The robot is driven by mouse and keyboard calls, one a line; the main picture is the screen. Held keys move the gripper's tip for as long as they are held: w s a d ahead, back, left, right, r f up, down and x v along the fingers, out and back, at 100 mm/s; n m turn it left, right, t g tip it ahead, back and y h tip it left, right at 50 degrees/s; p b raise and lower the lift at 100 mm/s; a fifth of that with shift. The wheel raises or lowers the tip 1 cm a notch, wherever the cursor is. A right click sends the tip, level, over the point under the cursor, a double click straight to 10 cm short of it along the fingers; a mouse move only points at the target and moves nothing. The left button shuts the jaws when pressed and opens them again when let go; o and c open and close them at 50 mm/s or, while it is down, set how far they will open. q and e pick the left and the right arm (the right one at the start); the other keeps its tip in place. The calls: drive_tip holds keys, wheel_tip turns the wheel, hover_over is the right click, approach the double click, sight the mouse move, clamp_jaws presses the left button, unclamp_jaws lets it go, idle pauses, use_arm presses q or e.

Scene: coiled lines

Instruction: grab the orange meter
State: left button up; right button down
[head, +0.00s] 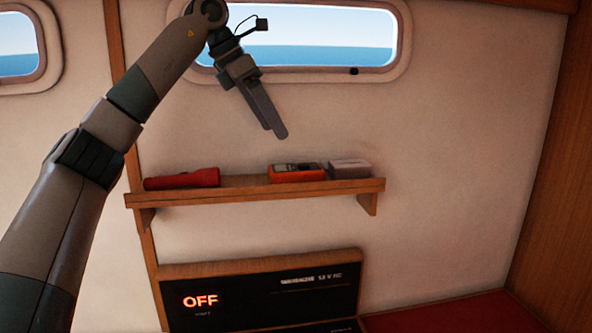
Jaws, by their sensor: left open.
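The orange meter (297,174) lies on a wooden wall shelf (240,194), right of the shelf's middle. It has a dark face with a small screen. My left gripper (276,133) hangs in front of the wall, above the shelf and a little up and left of the meter. Its fingers point down and slightly right. They are open, though they overlap from this angle, and nothing shows between them. It appears apart from the meter. My right gripper is not in view.
A red flashlight (182,179) lies on the shelf's left part. A pale grey box (349,169) sits close to the meter's right. A window (320,40) is above. A black panel reading OFF (262,290) is below. The wall right of the shelf is clear.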

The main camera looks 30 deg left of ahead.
use_arm(q)
drive_tip(key=p, duration=0.2)
approach(295, 167)
drive_tip(key=shift+d+x, duration=0.2)
drive_tip(key=shift+x, duration=1)
drive_tip(key=shift+w+d+f, duration=0.1)
drive_tip(key=shift+d+f, duration=0.05)
drive_tip(key=shift+f, duration=0.1)
drive_tip(key=shift+p+x, duration=1.05)
drive_tip(key=shift+p, duration=0.2)
drive_tip(key=shift+p+x, duration=0.6)
drive_tip(key=shift+x, duration=0.4)
drive_tip(key=shift+w+f, duration=0.15)
drive_tip(key=shift+f, duration=0.45)
drive_tip(key=shift+r, duration=0.1)
drive_tip(key=c, duration=1)
